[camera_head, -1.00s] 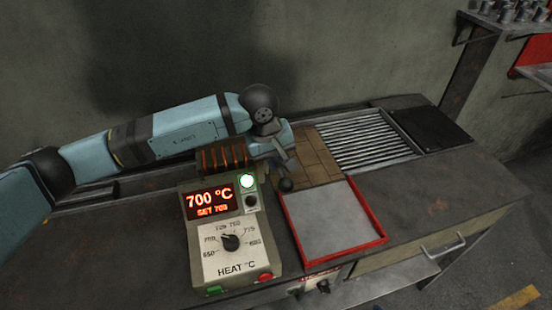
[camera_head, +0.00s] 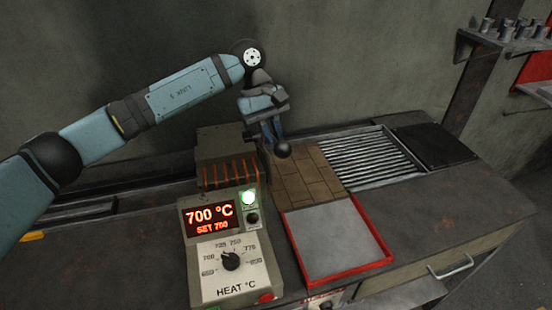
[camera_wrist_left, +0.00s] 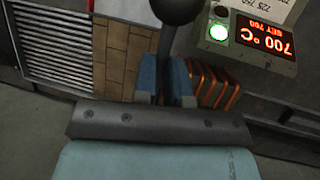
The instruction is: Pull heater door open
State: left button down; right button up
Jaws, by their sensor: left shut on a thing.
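The heater (camera_head: 225,147) is a squat dark box behind the control panel, with orange glowing bars along its front. It also shows in the wrist view (camera_wrist_left: 213,87). My left gripper (camera_head: 272,134) is at the heater's right side, shut on the heater door handle, a dark stem with a black ball knob (camera_head: 282,150). In the left wrist view the stem rises between the two blue fingers (camera_wrist_left: 165,80), and the knob (camera_wrist_left: 178,9) sticks out beyond them. The door panel is not clearly seen, so its opening cannot be told. My right gripper is not in view.
The heat control panel (camera_head: 235,278) reads 700 °C with a green lamp lit. A red-rimmed tray (camera_head: 388,250) lies right of it. Behind are tan bricks (camera_head: 305,178) and a slatted grate (camera_head: 370,158). A wall shelf stands at the upper right.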

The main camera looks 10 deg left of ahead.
pick_arm(q)
jog(key=w+r+g, duration=0.1)
jog(key=w+a+r+g+h, duration=0.1)
jog(key=w+r, duration=0.1)
jog(key=shift+w+a+r+b, duration=0.15)
jog(key=shift+r+b, duration=0.1)
jog(key=shift+b, duration=0.15)
jog(key=shift+w+a+r, duration=0.2)
jog(key=shift+w+r, duration=0.15)
jog(key=shift+r, duration=0.1)
